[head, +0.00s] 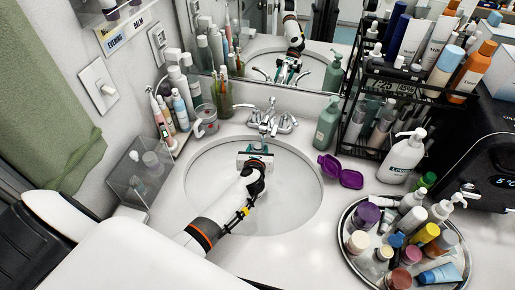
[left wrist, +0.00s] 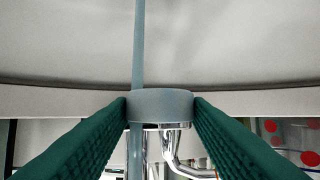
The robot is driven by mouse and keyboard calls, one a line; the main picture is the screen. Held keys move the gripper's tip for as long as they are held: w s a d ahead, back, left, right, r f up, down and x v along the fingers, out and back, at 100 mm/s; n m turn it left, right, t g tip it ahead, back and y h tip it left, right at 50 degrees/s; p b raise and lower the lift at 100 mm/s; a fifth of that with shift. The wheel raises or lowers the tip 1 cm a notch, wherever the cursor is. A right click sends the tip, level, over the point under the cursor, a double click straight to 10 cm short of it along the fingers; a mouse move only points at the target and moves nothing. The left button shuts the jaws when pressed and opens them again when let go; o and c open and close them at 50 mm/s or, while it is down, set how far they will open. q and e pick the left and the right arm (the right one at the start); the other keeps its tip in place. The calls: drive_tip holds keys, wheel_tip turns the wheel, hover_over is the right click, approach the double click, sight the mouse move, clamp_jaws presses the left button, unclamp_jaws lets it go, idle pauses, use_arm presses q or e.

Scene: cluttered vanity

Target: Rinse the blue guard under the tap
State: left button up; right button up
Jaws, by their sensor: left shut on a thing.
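My left gripper (head: 257,148) reaches over the sink basin just in front of the chrome tap (head: 270,120). In the left wrist view its two green ribbed fingers (left wrist: 160,112) are shut on the guard (left wrist: 160,105), a small grey-blue band-shaped piece. A thin, pale blue-grey vertical stream of water (left wrist: 139,45) meets the left part of the guard in that view and shows again beyond it. I cannot tell whether it runs over the guard's face or behind it. The guard is hidden in the head view. My right gripper is not in view.
An open purple case (head: 350,179) lies on the counter right of the sink basin (head: 300,205). A round tray (head: 350,254) of jars and bottles stands at lower right. A green pump bottle (head: 327,124) stands behind the case. A clear box (head: 137,172) is at left.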

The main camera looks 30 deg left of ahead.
use_arm(q)
drive_tip(key=shift+w+d, duration=0.3)
drive_tip(key=shift+d, duration=0.15)
drive_tip(key=shift+s+a, duration=0.15)
drive_tip(key=shift+s+a+p, duration=0.2)
drive_tip(key=shift+a+p, duration=0.1)
drive_tip(key=shift+a, duration=0.1)
drive_tip(key=shift+s+d, duration=0.1)
drive_tip(key=s+d+p, duration=0.1)
drive_tip(key=s+d, duration=0.3)
drive_tip(key=s, duration=0.2)
drive_tip(key=shift+s, duration=0.35)
drive_tip(key=shift+r, duration=0.1)
idle(1.3)
